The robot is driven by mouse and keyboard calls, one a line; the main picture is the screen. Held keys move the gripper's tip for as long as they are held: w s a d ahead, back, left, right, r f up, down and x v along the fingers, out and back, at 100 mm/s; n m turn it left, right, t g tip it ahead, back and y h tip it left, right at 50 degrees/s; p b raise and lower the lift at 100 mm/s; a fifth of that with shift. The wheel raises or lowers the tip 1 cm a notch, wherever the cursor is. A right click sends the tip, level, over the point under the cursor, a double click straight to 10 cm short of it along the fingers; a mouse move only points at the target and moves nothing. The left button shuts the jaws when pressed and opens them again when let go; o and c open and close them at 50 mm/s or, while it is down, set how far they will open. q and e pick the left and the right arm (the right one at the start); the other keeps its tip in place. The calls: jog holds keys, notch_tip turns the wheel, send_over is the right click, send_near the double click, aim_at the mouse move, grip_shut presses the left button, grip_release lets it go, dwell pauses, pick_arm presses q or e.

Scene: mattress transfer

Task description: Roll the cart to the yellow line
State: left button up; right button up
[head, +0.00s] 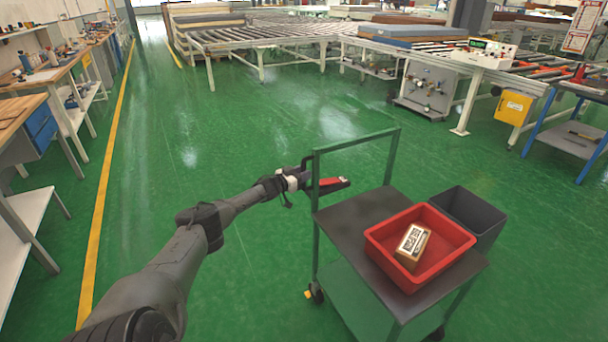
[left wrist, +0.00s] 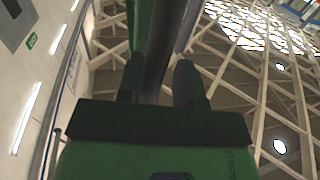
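The cart (head: 345,212) has a green frame, a dark top shelf and a tall push handle; it stands upright on the green floor at the lower right. My left gripper (head: 328,183) reaches in from the left to the handle's left post. In the left wrist view, a dark bar (left wrist: 164,50) lies between the two fingers (left wrist: 160,82) and fills the narrow gap, so the gripper looks shut on the post. The yellow line (head: 107,180) runs along the floor at the left, well apart from the cart. My right gripper is not in view.
Workbenches (head: 50,72) line the left wall. Roller conveyors (head: 265,35) stand at the back. Open floor lies between the cart and the line.

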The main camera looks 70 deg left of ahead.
pick_arm(q)
jog(key=shift+o, duration=0.7)
jog(key=shift+r, duration=0.1)
jog(key=shift+d, duration=0.1)
jog(key=p+v, duration=1)
jog(key=v, duration=0.3)
jog(key=shift+s, duration=0.45)
